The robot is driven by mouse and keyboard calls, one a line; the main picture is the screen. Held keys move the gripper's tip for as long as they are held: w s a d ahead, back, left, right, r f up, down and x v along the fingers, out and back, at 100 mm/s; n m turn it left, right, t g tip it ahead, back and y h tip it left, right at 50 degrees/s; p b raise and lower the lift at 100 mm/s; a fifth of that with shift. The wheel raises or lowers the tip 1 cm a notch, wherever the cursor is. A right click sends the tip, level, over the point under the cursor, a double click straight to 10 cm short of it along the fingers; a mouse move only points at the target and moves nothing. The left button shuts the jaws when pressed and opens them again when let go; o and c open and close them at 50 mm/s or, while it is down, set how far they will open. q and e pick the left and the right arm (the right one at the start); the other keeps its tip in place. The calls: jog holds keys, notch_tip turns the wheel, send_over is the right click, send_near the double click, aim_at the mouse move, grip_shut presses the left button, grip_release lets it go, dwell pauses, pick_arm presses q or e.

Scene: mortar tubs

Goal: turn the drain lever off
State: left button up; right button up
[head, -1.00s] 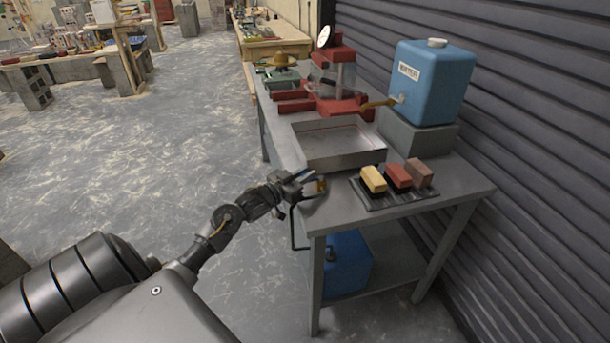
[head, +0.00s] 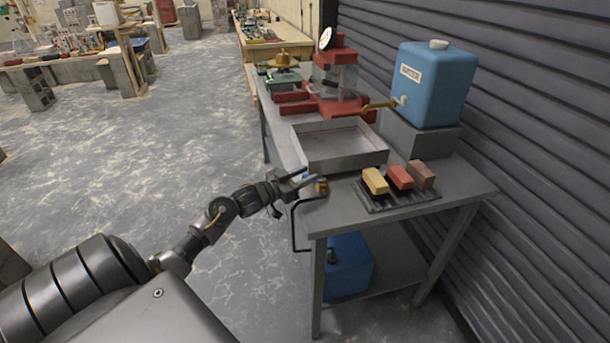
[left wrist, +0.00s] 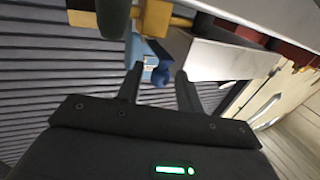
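The drain valve (head: 321,187) is a small brass body at the near left corner of the metal bench, beside the steel tray (head: 345,163). Its blue lever (head: 308,176) shows only in part in the head view. In the left wrist view the brass valve (left wrist: 155,18) is at the top, and the blue lever (left wrist: 150,52) points down to a dark blue end. My left gripper (head: 306,178) is at the lever, left of the valve. Its fingers (left wrist: 158,88) are apart, with the lever's end showing between them; I cannot tell whether they touch it.
A dark bent pipe (head: 293,228) hangs by the bench corner. A blue tank (head: 432,85) with a brass tap (head: 380,104) stands behind on a grey block. Coloured blocks (head: 399,177) lie on a dark rack. A red machine (head: 330,90) stands farther back. The floor left is open.

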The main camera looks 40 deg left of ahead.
pick_arm(q)
jog(key=b+v, duration=0.1)
jog(key=v, duration=0.9)
dwell(0.3)
